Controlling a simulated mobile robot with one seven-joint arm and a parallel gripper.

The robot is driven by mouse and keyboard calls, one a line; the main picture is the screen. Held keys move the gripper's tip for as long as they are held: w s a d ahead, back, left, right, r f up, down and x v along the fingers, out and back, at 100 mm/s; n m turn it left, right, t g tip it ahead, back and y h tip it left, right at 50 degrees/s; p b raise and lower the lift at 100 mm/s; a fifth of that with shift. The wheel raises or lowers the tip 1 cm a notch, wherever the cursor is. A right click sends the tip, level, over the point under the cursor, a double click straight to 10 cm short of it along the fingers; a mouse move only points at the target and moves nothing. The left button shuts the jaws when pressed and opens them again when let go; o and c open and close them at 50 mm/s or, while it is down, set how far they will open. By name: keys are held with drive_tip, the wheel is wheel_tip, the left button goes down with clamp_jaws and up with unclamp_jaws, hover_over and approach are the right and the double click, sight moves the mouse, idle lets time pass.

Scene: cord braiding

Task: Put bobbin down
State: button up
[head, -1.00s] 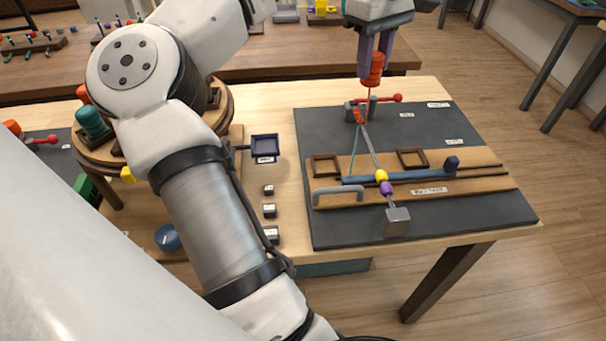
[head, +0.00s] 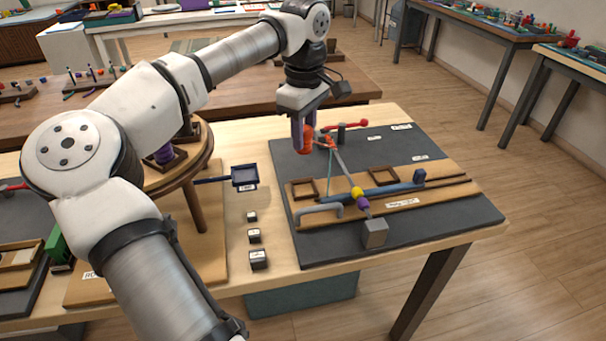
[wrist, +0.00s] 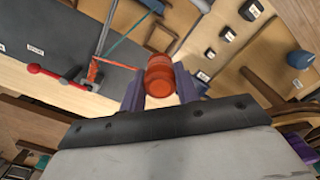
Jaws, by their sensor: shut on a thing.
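My gripper (head: 303,146) is shut on an orange-red bobbin (head: 307,136) and holds it at the back left of the dark work mat (head: 460,205). In the wrist view the bobbin (wrist: 160,77) sits between the two purple fingers. A red cord (wrist: 91,72) runs from it toward a small clamp (wrist: 84,79) with a red-knobbed lever. Whether the bobbin touches anything below is hidden. A teal cord (head: 331,168) and a grey cord (head: 345,170) run from the clamp area toward a yellow bead (head: 357,193) and a purple bead (head: 363,202).
Two square wooden frames (head: 304,181) (head: 384,169), a blue slider bar (head: 385,189) and a grey handle (head: 318,211) sit on the board. A grey block (head: 375,233) is at the front. A round stand (head: 199,218) is farther left.

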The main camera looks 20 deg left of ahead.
wheel_tip(320, 180, down, 11)
drive_tip(key=shift+r+p, duration=0.2)
drive_tip(key=shift+p, duration=0.1)
drive_tip(key=shift+f, duration=0.3)
drive_tip(key=o, duration=1.1)
wheel_tip(320, 180, up, 13)
drive_tip(key=shift+f+b, duration=0.15)
drive_tip(key=shift+b, duration=0.35)
